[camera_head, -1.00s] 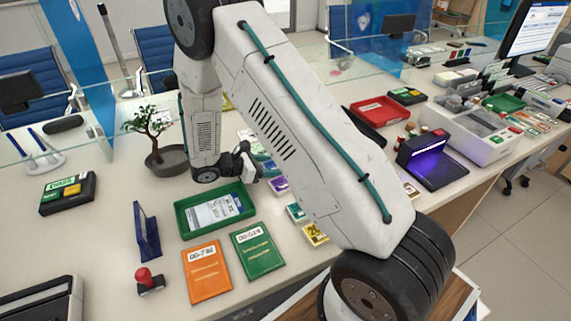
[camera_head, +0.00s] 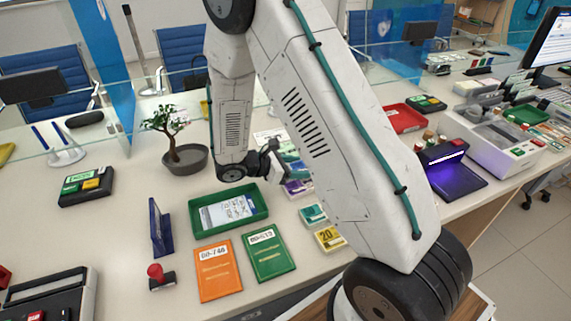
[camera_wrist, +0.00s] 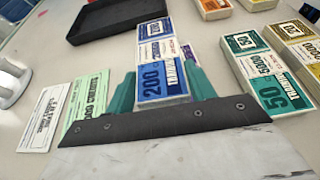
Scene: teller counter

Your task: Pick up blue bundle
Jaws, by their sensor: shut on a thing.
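The blue bundle (camera_wrist: 160,82) is marked 200 and has a pale band across it. In the wrist view it lies between the two teal fingers of my gripper (camera_wrist: 161,72), which is shut on it. Its near end is hidden by the gripper's dark front edge. In the head view my gripper (camera_head: 276,161) is low over the counter, partly behind my arm, and I cannot make out the blue bundle clearly there. I cannot tell whether the bundle is clear of the counter.
Teal (camera_wrist: 262,80) and yellow (camera_wrist: 298,50) bundles lie to the right; a purple bundle (camera_wrist: 189,54) shows behind a finger. A green slip (camera_wrist: 88,100) lies to the left, a black tray (camera_wrist: 95,22) beyond. The green tray (camera_head: 255,207) and potted tree (camera_head: 187,157) stand near my arm.

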